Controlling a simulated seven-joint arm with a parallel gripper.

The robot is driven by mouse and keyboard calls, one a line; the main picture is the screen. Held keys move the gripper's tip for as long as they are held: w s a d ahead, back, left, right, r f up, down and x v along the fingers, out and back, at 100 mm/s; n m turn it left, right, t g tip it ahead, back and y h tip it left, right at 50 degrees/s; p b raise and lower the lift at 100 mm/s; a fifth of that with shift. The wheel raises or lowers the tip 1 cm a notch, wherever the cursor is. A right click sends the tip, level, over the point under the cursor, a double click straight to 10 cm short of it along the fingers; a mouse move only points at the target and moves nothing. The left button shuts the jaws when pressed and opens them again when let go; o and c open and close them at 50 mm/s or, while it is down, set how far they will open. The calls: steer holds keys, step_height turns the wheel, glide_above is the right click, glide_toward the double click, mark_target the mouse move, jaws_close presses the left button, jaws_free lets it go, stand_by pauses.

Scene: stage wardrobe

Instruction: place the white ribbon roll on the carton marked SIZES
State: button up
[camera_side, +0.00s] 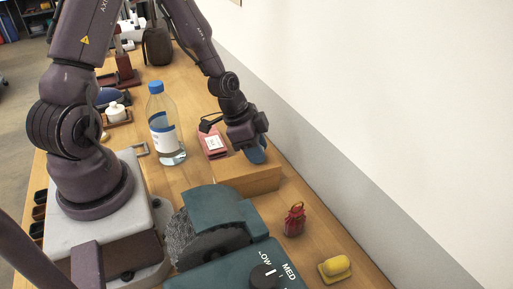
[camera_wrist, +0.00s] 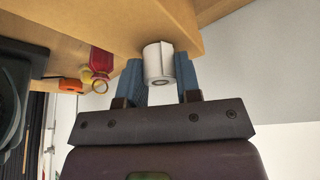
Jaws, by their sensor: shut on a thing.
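My gripper (camera_wrist: 160,80) is shut on the white ribbon roll (camera_wrist: 158,62), with one blue finger on each side of it. In the side view my gripper (camera_side: 256,152) is at the far end of a brown carton (camera_side: 250,180), and the roll is hidden there. The carton also fills the top of the wrist view (camera_wrist: 110,18), and the roll overlaps its edge in the picture. I cannot tell whether the roll touches the carton. No marking on the carton can be read.
A teal machine with a LOW/MED dial (camera_side: 225,270) stands near the carton. A clear bottle (camera_side: 164,128) and a red box with a white label (camera_side: 213,143) stand behind. A wall runs along the right.

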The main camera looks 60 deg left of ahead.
steer(key=shift+f, duration=0.1)
steer(key=o, duration=0.9)
steer(key=v, duration=1.2)
steer(key=shift+s+d+r+n+t+y, duration=0.4)
steer(key=shift+s+d+r+n, duration=0.95)
steer(key=shift+r, duration=1.1)
steer(key=shift+s+d+r+n+t+y, duration=0.2)
steer(key=shift+s+d+r+n+y, duration=0.5)
steer(key=shift+s+r, duration=1.45)
steer(key=shift+s+d+r+n+t+y, duration=0.25)
steer(key=shift+s+d+r+n, duration=1.05)
steer(key=shift+r, duration=1.5)
steer(key=shift+w, duration=0.1)
